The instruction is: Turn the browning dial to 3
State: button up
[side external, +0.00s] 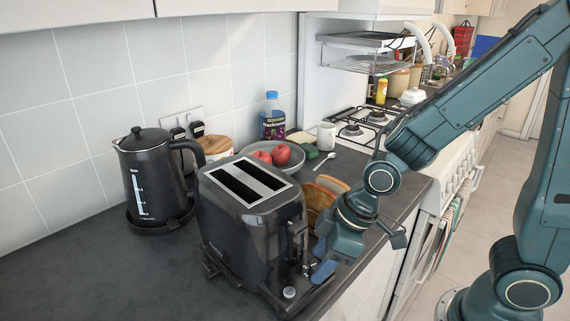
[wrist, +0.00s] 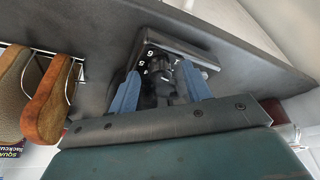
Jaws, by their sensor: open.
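The black toaster (side external: 240,225) stands on the dark counter, its control end toward the lower right. My gripper (side external: 322,260) is at that end, low down, with its blue fingers parted. In the wrist view, my gripper (wrist: 162,84) has one finger on each side of the dark browning dial (wrist: 166,78). I cannot tell whether the fingers touch it. White numbers, among them what look like 6 and 5, show beside the dial. Its pointer and present setting are not clear. In the side view my gripper partly hides the control end.
A wire rack of bread slices (side external: 318,198) stands close behind my gripper. A black kettle (side external: 155,180) is left of the toaster, and a plate with red apples (side external: 281,154) is behind it. The counter's front edge runs just beside my gripper. The counter at front left is clear.

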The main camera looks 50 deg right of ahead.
jog(key=c, duration=1)
jog(key=shift+a+m+t+h, duration=0.15)
jog(key=shift+m+h, duration=0.2)
jog(key=shift+m, duration=0.7)
jog(key=shift+a+m+t+h, duration=0.15)
jog(key=shift+m+h, duration=0.2)
jog(key=shift+m, duration=0.7)
jog(key=shift+d, duration=0.1)
jog(key=o, duration=1)
jog(key=shift+s, duration=0.1)
